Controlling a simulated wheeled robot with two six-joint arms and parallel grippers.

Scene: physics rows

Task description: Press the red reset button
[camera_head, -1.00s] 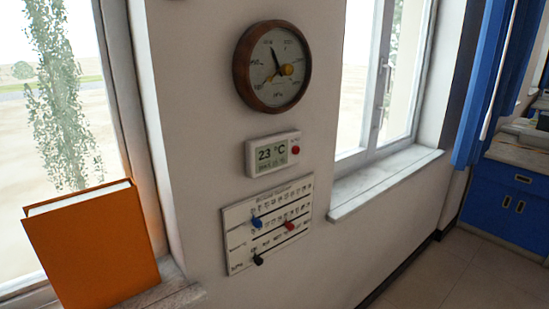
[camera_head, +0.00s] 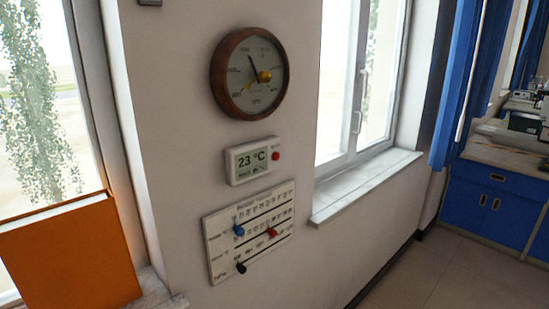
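The red reset button (camera_head: 276,156) is a small round knob on the right side of the white digital thermometer (camera_head: 252,160). The thermometer is fixed to the wall and its display reads 23 °C. Small lettering above the button is too blurred to read. Nothing covers the button. Neither of my grippers shows in the head view.
A round wooden-rimmed dial (camera_head: 249,73) hangs above the thermometer. A white slider board (camera_head: 249,232) with blue, red and black knobs hangs below. An orange book (camera_head: 75,255) stands at lower left. A window sill (camera_head: 367,185) juts out at right; blue cabinets (camera_head: 495,208) stand beyond.

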